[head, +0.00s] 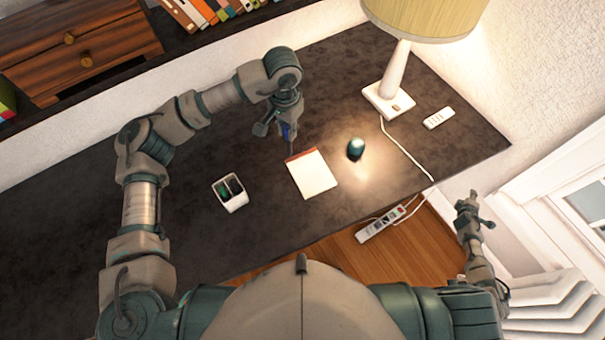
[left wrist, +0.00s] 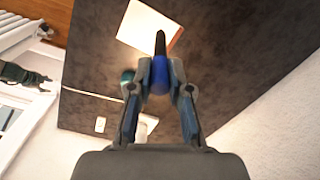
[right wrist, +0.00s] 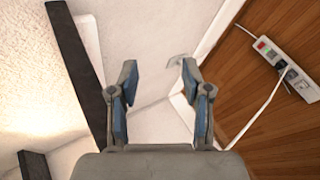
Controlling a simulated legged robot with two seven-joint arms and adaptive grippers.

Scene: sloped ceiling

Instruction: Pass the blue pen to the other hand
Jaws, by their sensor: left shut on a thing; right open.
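The blue pen (left wrist: 159,68) is between the fingertips of my left gripper (left wrist: 160,82), with its dark end sticking out past them in the left wrist view. In the head view my left gripper (head: 277,130) is over the dark desk, behind the notepad, and a bit of the blue pen (head: 286,131) shows at it. My right gripper (right wrist: 160,75) is open and empty in the right wrist view. In the head view the right gripper (head: 468,205) is off the desk's right side, well apart from the pen.
A notepad (head: 312,174), a teal round object (head: 356,148) and a white holder (head: 230,193) stand on the desk (head: 290,225). A lamp (head: 395,80) with a cord is at the back right. A power strip (head: 388,222) lies beyond the desk's front edge.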

